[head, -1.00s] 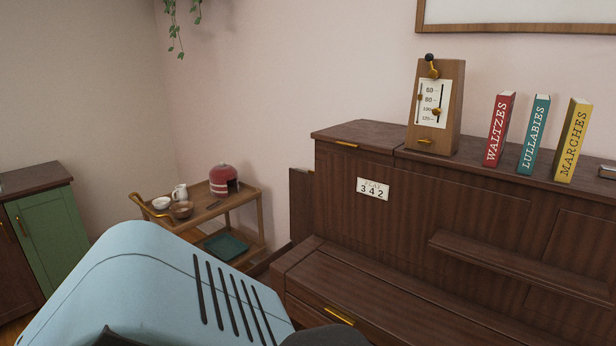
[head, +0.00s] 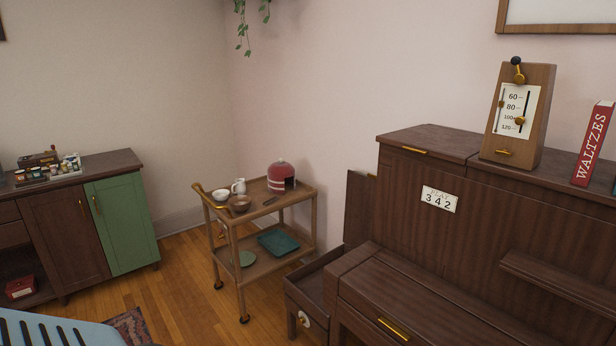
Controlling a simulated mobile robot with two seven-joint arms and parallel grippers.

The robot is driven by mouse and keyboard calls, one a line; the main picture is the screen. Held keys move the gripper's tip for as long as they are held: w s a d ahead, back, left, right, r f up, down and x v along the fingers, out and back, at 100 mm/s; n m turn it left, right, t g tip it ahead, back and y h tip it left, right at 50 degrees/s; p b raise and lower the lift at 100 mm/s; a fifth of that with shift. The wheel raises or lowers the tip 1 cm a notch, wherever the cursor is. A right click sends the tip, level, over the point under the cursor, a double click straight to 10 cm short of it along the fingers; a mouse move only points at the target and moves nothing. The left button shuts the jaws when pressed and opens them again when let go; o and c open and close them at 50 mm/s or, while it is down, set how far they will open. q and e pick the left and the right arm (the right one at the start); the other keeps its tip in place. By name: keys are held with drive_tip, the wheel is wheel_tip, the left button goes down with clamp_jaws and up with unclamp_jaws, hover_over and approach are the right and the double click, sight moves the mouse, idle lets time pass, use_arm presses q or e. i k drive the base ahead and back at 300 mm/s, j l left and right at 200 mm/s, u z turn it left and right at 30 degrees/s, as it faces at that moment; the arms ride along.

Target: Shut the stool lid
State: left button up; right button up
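A low dark-wood box (head: 297,296), which looks like the stool, stands at the left end of the piano, partly cut off by it. Its top looks open. An upright dark panel (head: 357,212) rises behind it and looks like its raised lid; the hinge is hidden. A small round white and gold piece (head: 304,319) shows at the box's front. Neither of my grippers is in view.
The piano (head: 440,290) fills the right side. A cabinet with a green door (head: 122,222) is at the left. Wooden floor (head: 185,290) is clear between cabinet and trolley.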

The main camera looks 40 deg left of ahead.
sight(360, 187)
drive_tip(key=u, duration=0.65)
drive_tip(key=i+j, duration=0.6)
drive_tip(key=j, duration=0.2)
drive_tip(key=i+j+u, duration=0.5)
drive_tip(key=i+j, duration=0.45)
drive_tip(key=i, duration=0.15)
